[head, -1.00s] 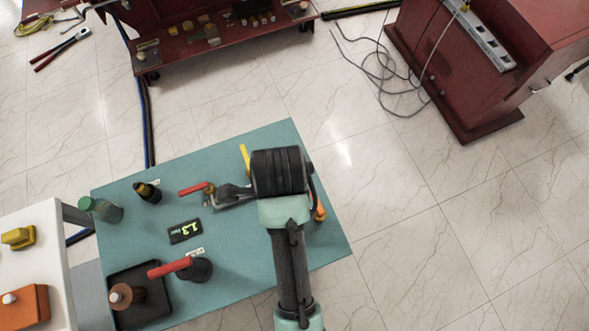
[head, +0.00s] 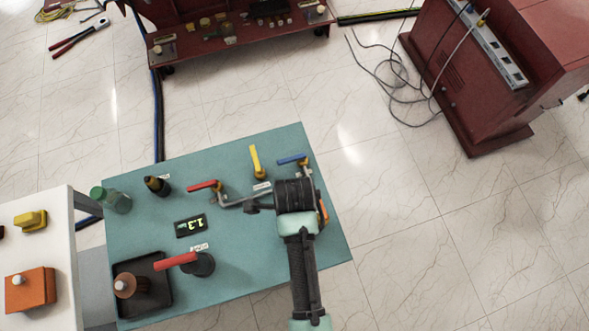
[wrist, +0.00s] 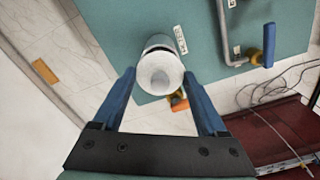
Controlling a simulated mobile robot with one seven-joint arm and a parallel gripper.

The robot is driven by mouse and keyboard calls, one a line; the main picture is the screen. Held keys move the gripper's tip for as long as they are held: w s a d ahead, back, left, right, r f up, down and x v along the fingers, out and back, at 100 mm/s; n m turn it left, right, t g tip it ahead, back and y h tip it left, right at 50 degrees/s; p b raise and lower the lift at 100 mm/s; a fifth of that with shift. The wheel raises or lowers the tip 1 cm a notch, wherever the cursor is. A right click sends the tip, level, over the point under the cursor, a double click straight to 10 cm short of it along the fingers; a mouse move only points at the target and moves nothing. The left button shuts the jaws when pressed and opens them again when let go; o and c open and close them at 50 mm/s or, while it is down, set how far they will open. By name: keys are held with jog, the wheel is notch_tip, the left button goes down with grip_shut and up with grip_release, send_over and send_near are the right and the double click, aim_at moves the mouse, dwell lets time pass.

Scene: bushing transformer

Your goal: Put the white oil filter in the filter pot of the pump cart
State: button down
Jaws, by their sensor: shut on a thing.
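The white oil filter (wrist: 161,76) is a round white cylinder, seen end-on between the fingertips of my gripper (wrist: 158,72) in the wrist view. The blue fingers close on it from both sides. A grey rim shows around its far side; I cannot tell whether this is the filter pot. In the head view my wrist (head: 295,196) is over the right part of the teal pump cart top (head: 225,240) and hides the filter, the fingertips and whatever lies beneath.
Valves with red (head: 203,185), yellow (head: 257,160) and blue (head: 292,160) handles stand near my wrist, with an orange handle (head: 323,210) beside it. A black pot with a red handle (head: 178,261), a tray (head: 124,310) and a green-capped bottle (head: 112,199) are farther left.

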jog(key=shift+f, duration=0.6)
grip_release()
jog(key=shift+r, duration=0.1)
